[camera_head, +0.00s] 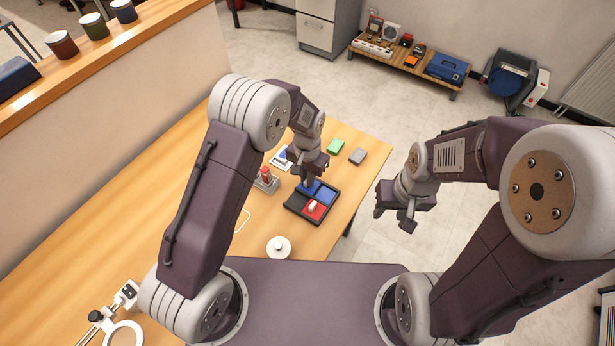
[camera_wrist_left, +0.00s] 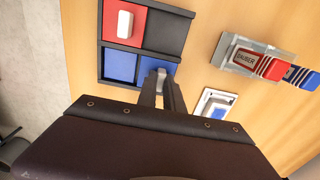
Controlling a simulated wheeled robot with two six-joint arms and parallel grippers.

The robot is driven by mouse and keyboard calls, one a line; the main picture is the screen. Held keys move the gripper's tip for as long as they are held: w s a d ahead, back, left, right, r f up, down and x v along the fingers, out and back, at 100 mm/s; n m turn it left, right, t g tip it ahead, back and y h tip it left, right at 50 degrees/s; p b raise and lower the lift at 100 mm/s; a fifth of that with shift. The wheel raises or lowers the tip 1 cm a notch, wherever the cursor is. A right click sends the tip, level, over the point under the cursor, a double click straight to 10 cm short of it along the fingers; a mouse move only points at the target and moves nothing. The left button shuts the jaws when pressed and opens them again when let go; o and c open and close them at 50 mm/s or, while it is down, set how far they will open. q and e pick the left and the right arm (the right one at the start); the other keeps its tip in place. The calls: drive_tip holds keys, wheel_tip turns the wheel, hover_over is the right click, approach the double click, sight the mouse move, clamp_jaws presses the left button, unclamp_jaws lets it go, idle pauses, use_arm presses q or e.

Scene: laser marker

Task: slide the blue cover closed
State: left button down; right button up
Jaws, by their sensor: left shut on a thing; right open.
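The black two-row tray (camera_head: 289,207) lies on the table and also shows in the left wrist view (camera_wrist_left: 101,28). One row holds a red cover (camera_wrist_left: 111,26) with a white handle, beside a dark half (camera_wrist_left: 166,32). The other row shows blue in both halves. The blue cover (camera_wrist_left: 148,66) has a light handle (camera_wrist_left: 161,75) in the right half in the wrist view. My left gripper (camera_wrist_left: 161,82) is shut on that handle, its fingers hiding part of it. The left blue half (camera_wrist_left: 119,66) is bare. My right gripper (camera_head: 394,212) is open and empty, right of the table edge.
A clear holder with a red stamp-like piece (camera_head: 265,174) stands left of the tray. A white round knobbed object (camera_head: 279,247) sits nearer me.

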idle(0.4)
use_arm(q)
drive_tip(key=s+d, duration=0.2)
drive_tip(key=d, duration=0.1)
drive_tip(key=s+d, duration=0.1)
drive_tip(key=d, duration=0.1)
drive_tip(key=shift+d, duration=0.2)
drive_tip(key=shift+a, duration=0.1)
drive_tip(key=c, duration=1.7)
unclamp_jaws()
drive_tip(key=shift+o, duration=1.2)
drive_tip(key=shift+s+d, duration=0.1)
drive_tip(key=shift+d, duration=0.1)
